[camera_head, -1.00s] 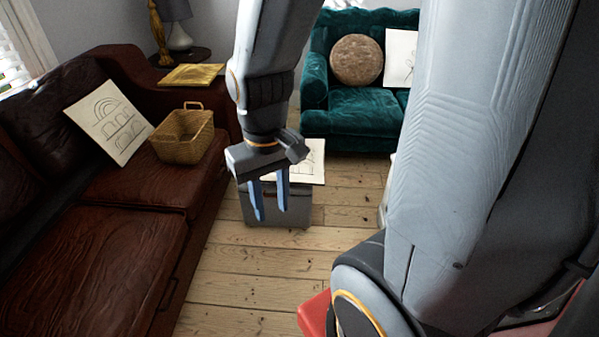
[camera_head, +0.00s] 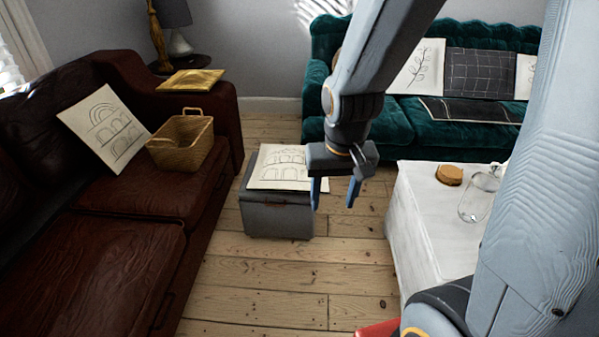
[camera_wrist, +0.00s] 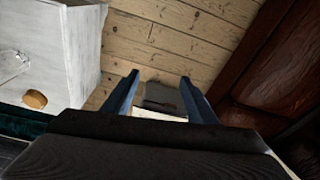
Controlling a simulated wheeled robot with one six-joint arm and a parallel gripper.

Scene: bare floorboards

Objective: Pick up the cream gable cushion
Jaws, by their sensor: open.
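A cream cushion with dark line-drawn arches (camera_head: 285,168) lies flat on top of a grey storage box (camera_head: 277,218). A second cream cushion with arch drawings (camera_head: 105,130) leans against the back of the brown sofa. I cannot tell from the drawings which one is the gable cushion. My gripper (camera_head: 333,203) is open and empty, fingers pointing down, just right of the box in the head view. In the wrist view the box (camera_wrist: 160,97) shows between the open fingers (camera_wrist: 158,82), with a pale strip of cushion (camera_wrist: 157,114) partly hidden by the gripper body.
A teal sofa (camera_head: 440,135) with patterned cushions stands behind. A white table (camera_head: 430,215) with a round brown item (camera_head: 449,175) is at right. Floorboards between are clear.

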